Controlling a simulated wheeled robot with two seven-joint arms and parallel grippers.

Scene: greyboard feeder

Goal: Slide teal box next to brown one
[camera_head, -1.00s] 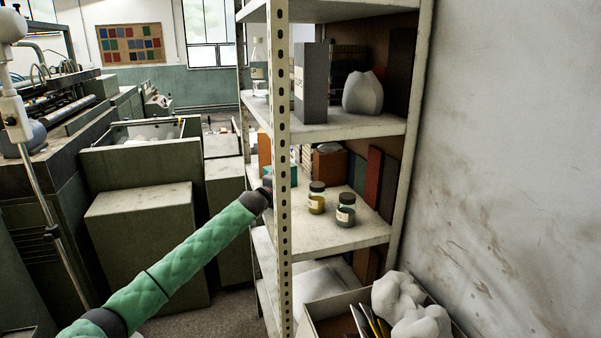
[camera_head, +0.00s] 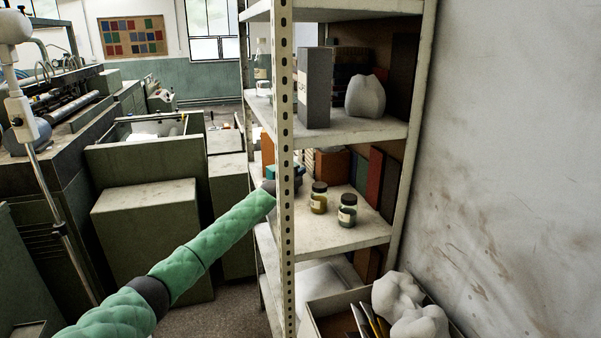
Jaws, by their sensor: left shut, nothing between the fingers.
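The teal box (camera_head: 271,171) is on the middle shelf, mostly hidden behind the front post and my gripper. A brown box (camera_head: 332,163) stands further back on the same shelf, to the right of the post. My left arm comes in from the left, and its dark left gripper (camera_head: 298,174) reaches past the post at the teal box. The gripper is shut with nothing held; whether it touches the box is hidden. My right gripper is out of view.
Two jars, one yellow (camera_head: 318,198) and one dark (camera_head: 347,210), stand on the shelf's front right. Red (camera_head: 374,178) and green boards lean at its back right. The perforated metal post (camera_head: 285,220) stands beside my arm. Bare shelf lies around the jars.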

